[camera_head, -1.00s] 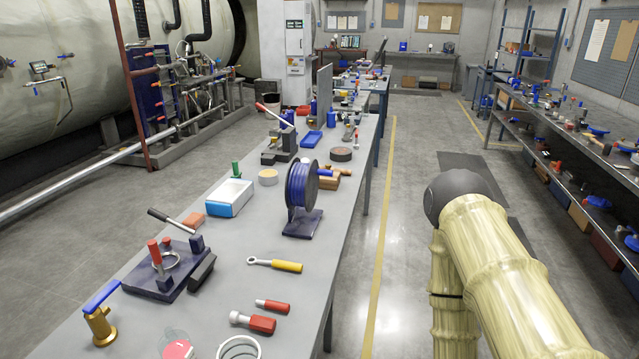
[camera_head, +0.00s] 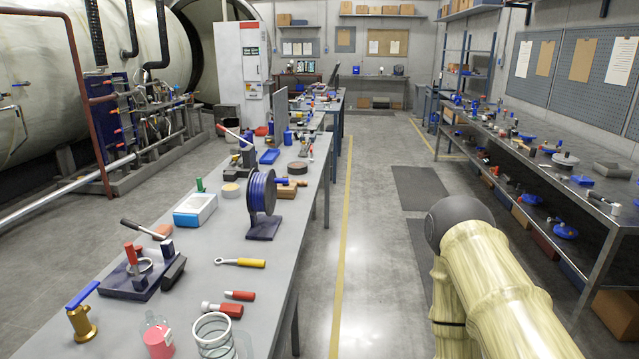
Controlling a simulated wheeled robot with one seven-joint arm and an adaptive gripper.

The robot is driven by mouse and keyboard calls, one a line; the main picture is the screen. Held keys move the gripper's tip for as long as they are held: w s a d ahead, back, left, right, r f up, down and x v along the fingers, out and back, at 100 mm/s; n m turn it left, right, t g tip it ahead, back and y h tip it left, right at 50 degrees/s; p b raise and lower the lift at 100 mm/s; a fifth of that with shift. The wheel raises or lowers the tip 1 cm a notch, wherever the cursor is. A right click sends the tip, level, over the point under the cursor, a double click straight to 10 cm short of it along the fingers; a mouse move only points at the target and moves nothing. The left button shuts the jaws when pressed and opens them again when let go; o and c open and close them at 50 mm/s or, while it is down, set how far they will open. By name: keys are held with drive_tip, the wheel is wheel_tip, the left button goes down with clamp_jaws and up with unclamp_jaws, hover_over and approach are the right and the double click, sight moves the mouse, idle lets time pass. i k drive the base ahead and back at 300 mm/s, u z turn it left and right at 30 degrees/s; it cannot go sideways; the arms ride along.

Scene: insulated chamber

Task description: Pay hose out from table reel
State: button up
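The hose reel (camera_head: 262,194) stands upright on a dark base on the long grey table (camera_head: 215,262), left of centre. Blue hose (camera_head: 257,190) is wound on it between dark round flanges. A short blue piece with a wooden-coloured block (camera_head: 290,190) shows just right of and behind the reel; I cannot tell whether it joins the hose. My arm, in a pale yellow ribbed cover with a dark round joint, is at the lower right, beyond the table's right edge and apart from the reel. My gripper is not in view.
A yellow-handled ring tool (camera_head: 241,262), red-handled tools (camera_head: 224,308), a white-and-blue box (camera_head: 195,209), a clamp fixture (camera_head: 143,270) and a wire coil (camera_head: 213,335) lie on the table. An aisle with a yellow line (camera_head: 341,250) separates it from the right shelving bench (camera_head: 560,180).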

sight(261, 190)
drive_tip(key=z, duration=1.3)
drive_tip(key=i, duration=1)
drive_tip(key=u, duration=1.55)
